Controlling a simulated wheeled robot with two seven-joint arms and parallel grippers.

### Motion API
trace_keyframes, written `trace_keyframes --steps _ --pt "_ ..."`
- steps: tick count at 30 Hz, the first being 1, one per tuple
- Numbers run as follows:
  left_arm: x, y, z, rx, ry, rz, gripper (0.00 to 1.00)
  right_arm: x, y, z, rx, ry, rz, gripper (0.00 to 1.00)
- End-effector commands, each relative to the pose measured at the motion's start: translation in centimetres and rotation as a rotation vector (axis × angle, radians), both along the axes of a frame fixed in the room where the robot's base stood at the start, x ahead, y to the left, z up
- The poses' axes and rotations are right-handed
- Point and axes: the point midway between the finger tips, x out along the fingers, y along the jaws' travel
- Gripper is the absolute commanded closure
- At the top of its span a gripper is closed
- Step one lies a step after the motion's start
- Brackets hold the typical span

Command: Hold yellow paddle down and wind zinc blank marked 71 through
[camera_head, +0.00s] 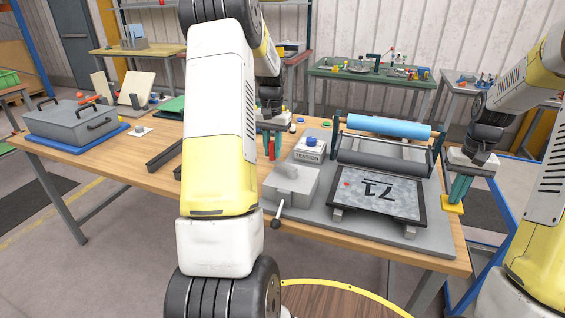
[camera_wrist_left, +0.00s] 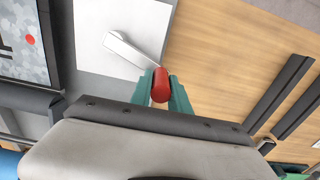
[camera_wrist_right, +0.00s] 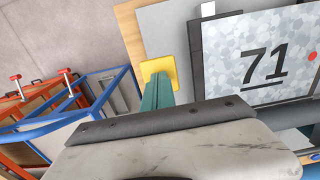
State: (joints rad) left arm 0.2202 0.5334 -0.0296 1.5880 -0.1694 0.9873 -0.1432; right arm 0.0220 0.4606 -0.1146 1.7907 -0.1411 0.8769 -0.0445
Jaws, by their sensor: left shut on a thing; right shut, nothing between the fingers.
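The zinc blank marked 71 (camera_head: 384,194) lies flat on the dark-edged feed table in front of the rollers (camera_head: 385,155); it also shows in the right wrist view (camera_wrist_right: 275,50). My left gripper (camera_head: 272,145) is shut on the red crank grip (camera_wrist_left: 160,86), at the end of a pale crank arm (camera_wrist_left: 130,50) on the grey box (camera_head: 290,184). My right gripper (camera_head: 459,190) is shut and empty. Its tips meet the yellow paddle (camera_head: 452,205) from above at the bench's right side, and appear to touch it; the paddle also shows in the right wrist view (camera_wrist_right: 158,70).
A lever with a black knob (camera_head: 276,222) sticks out at the grey box's front. A box marked TENSION (camera_head: 308,152) with a blue knob stands behind it. A blue roll (camera_head: 388,126) lies behind the rollers. A grey lidded case (camera_head: 75,120) stands at the bench's left end.

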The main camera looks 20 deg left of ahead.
Motion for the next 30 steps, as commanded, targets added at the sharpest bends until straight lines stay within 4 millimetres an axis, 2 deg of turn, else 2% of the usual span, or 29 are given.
trace_keyframes --steps 12,19,30 --pt "2.5 -2.3 0.0 -0.007 0.002 -0.006 0.98 -0.2 0.1 -0.3 0.002 0.007 0.001 1.00" --pt "3.0 -2.9 -0.1 -0.007 0.004 -0.006 0.98 -0.2 0.1 -0.5 0.002 0.009 0.001 1.00" --pt "4.5 -5.1 -0.1 -0.005 0.005 -0.004 0.98 -0.3 0.0 -0.5 0.001 0.011 0.000 1.00"
